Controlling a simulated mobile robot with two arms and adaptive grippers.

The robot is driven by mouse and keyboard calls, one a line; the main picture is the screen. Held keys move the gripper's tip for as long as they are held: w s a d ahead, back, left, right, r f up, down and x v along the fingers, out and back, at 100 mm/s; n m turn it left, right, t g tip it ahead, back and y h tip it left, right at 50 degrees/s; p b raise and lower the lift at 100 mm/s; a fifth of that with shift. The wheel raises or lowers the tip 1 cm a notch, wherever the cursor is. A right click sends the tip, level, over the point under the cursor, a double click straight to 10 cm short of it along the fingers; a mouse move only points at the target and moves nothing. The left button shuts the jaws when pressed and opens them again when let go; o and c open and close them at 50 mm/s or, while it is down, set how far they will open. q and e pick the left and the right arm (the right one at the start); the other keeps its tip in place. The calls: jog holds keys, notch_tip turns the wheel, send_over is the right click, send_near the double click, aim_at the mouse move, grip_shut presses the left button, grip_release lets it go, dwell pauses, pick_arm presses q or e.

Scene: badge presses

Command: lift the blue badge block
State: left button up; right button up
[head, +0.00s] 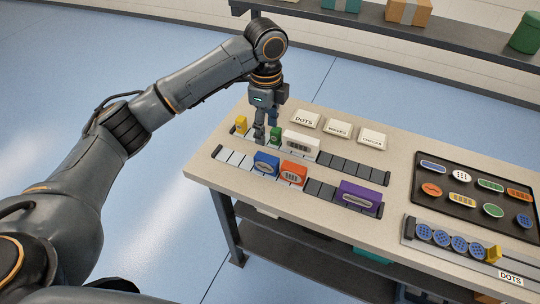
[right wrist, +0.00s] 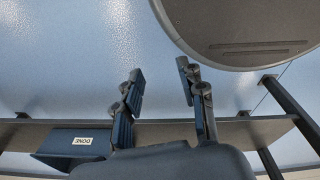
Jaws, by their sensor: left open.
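The blue badge block (head: 266,163) stands upright in the front rail (head: 233,158) on the table in the head view, directly left of the orange block (head: 293,172). My left gripper (head: 266,137) points down over the back rail, between the yellow block (head: 241,124) and the green block (head: 275,136), behind the blue block and apart from it. It is open; its fingers partly hide the back rail. My right gripper (right wrist: 162,98) shows only in the right wrist view, its fingers spread with nothing between them.
A white block (head: 301,142) stands in the back rail, a purple block (head: 359,197) at the front rail's right end. Label plates (head: 338,129) lie behind. A black badge tray (head: 438,206) lies at right. A blue bin marked DONE (right wrist: 60,152) shows in the right wrist view.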

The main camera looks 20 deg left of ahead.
pick_arm(q)
send_over(267, 157)
jog(key=f, duration=0.5)
jog(key=shift+s+p, duration=0.3)
jog(key=f, duration=0.1)
jog(key=f+p, duration=0.1)
jog(key=f, duration=0.1)
jog(key=shift+w, duration=0.2)
notch_tip(267, 157, down, 4)
jog(key=shift+r+p, duration=0.25)
jog(key=shift+p, duration=0.15)
jog(key=shift+f, duration=0.25)
jog(key=c, duration=0.9)
grip_shut()
pick_arm(e)
jog(key=s+r, duration=0.2)
jog(key=s, duration=0.1)
jog(key=shift+s+r+g, duration=0.1)
jog(key=shift+r+g, duration=0.05)
jog(key=shift+g, duration=0.15)
